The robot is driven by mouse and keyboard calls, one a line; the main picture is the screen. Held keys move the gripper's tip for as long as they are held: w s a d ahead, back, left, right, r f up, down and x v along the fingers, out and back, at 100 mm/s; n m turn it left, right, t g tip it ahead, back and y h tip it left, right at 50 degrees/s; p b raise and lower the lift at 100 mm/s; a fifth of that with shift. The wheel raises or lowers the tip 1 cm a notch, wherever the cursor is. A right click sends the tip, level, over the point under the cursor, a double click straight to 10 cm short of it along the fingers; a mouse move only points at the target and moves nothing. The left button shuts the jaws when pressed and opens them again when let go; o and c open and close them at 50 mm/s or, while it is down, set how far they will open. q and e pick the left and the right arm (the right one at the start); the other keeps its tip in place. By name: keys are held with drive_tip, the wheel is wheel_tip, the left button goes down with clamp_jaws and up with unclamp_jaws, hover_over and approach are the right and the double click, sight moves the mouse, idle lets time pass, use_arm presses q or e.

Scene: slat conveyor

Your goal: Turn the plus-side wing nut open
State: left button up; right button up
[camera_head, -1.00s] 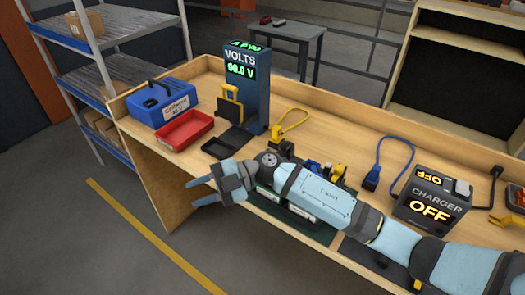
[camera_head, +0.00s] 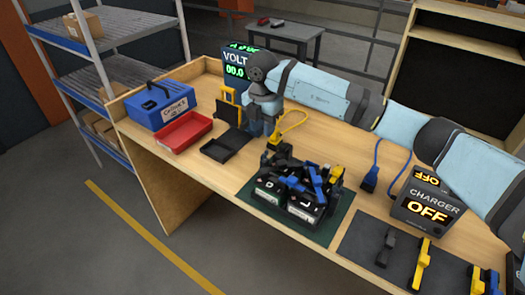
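Two black batteries (camera_head: 287,202) sit side by side on a dark green mat (camera_head: 325,230). Black and blue clamp-like parts (camera_head: 312,182) crowd their tops, with a yellow part (camera_head: 337,173) at the right and another yellow part (camera_head: 275,137) at the back. The plus-side wing nut is too small to make out among them. My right gripper (camera_head: 267,130) points down behind the batteries, in front of the volts display. Its fingers are small and dark here, so I cannot tell their opening. My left gripper is not in view.
The volts display (camera_head: 238,70) stands behind my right gripper. A red tray (camera_head: 184,131), black tray (camera_head: 222,147) and blue box (camera_head: 160,103) are to the left. The charger (camera_head: 430,202) reads OFF. A dark mat (camera_head: 365,240) holds tools at the front right.

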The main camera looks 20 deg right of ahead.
sight(263, 155)
wheel_tip(263, 155, down, 10)
drive_tip(key=shift+r+p, duration=0.1)
drive_tip(key=shift+p, duration=0.8)
drive_tip(key=shift+c, duration=0.2)
clamp_jaws()
